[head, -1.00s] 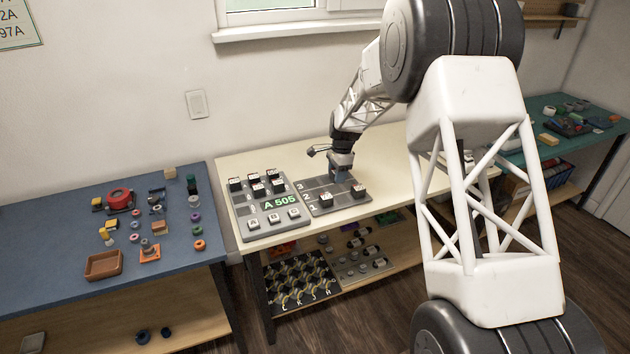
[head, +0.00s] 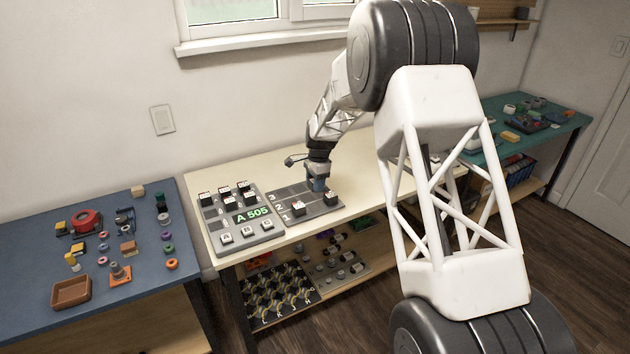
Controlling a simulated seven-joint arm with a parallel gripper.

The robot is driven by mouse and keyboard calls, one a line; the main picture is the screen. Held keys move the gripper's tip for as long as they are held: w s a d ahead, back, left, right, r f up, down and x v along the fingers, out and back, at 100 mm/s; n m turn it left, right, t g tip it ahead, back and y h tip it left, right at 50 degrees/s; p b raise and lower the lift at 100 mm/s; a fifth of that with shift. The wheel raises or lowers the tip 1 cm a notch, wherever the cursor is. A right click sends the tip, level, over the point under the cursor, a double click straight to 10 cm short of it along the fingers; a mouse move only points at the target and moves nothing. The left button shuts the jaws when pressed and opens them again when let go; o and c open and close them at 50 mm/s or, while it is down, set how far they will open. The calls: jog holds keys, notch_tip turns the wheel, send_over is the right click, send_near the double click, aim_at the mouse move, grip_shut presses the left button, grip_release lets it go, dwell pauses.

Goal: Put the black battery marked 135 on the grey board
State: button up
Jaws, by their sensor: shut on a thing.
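The grey board (head: 274,210), with rows numbered 1, 2 and 3, lies on the cream table. Two black batteries with pale labels, a left one (head: 298,209) and a right one (head: 329,198), stand upright on its front part. My gripper (head: 318,187) points down over the right back part of this board, just behind the right battery. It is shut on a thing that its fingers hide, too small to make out. Several more black batteries (head: 205,199) stand on the grey panel (head: 240,238) to the left. No 135 marking is readable at this size.
The panel has a green display reading A 505 (head: 252,214) and light keys. A blue table (head: 30,255) at the left holds an orange-brown tray (head: 71,292) and small parts. A shelf below holds more boards (head: 275,300).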

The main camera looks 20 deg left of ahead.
aim_at(314, 208)
jog(key=shift+f, duration=3.95)
jog(key=shift+f, duration=0.5)
jog(key=o, duration=1.1)
jog(key=shift+c, duration=0.2)
jog(key=shift+w+d+r, duration=0.1)
jog(key=shift+r, duration=1.2)
jog(key=shift+w+d+r, duration=0.1)
jog(key=shift+w+r, duration=0.05)
jog(key=shift+r, duration=1.1)
jog(key=shift+w+d+r, duration=0.1)
jog(key=shift+r, duration=1.2)
